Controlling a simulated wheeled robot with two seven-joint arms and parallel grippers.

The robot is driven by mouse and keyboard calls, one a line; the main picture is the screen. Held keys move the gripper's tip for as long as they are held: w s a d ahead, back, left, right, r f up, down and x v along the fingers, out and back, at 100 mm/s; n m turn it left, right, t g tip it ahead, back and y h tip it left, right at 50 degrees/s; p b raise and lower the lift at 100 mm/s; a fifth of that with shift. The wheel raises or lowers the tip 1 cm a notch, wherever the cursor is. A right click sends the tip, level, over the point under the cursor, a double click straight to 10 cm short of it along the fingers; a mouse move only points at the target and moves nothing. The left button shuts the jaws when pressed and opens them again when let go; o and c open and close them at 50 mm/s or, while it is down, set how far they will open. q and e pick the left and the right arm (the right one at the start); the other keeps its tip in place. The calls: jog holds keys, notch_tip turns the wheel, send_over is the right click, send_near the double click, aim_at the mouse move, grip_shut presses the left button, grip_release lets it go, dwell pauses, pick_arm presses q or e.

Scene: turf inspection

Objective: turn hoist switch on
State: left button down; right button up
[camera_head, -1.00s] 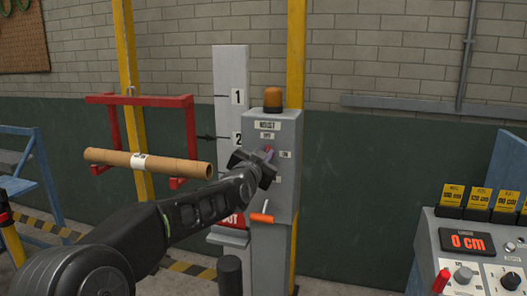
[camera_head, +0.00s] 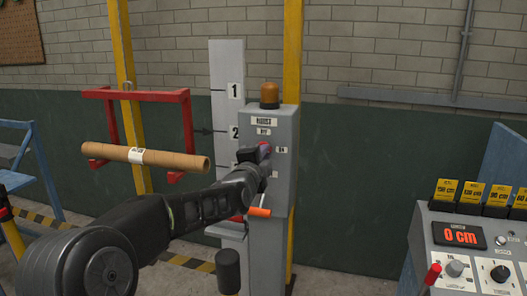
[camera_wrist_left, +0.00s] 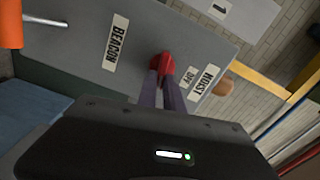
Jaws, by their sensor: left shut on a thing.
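The grey hoist box (camera_head: 284,185) stands on a post and has HOIST, OFF and ON labels on its front. My left gripper (camera_head: 265,152) is at the front of this box and largely covers the switch in the head view. In the left wrist view, my left gripper's two fingers (camera_wrist_left: 165,80) are shut on the red hoist switch (camera_wrist_left: 165,62), beside the HOIST and OFF labels (camera_wrist_left: 199,84). The fingers hide part of the switch, so I cannot tell its exact setting. My right gripper is not in view.
An orange-handled lever (camera_head: 259,212) sits lower on the box, near the BEACON label (camera_wrist_left: 116,42). An amber lamp (camera_head: 269,95) tops it. A cardboard tube (camera_head: 145,157) hangs by a red frame (camera_head: 189,125) at left. A control console (camera_head: 460,260) stands at right.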

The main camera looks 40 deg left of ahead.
pick_arm(q)
jog(key=shift+f+m, duration=0.2)
jog(key=shift+m, duration=0.9)
jog(key=c, duration=1.5)
grip_release()
jog(key=b+v, duration=0.2)
jog(key=v, duration=0.5)
jog(key=shift+s+d, duration=0.15)
jog(key=shift+s, duration=0.25)
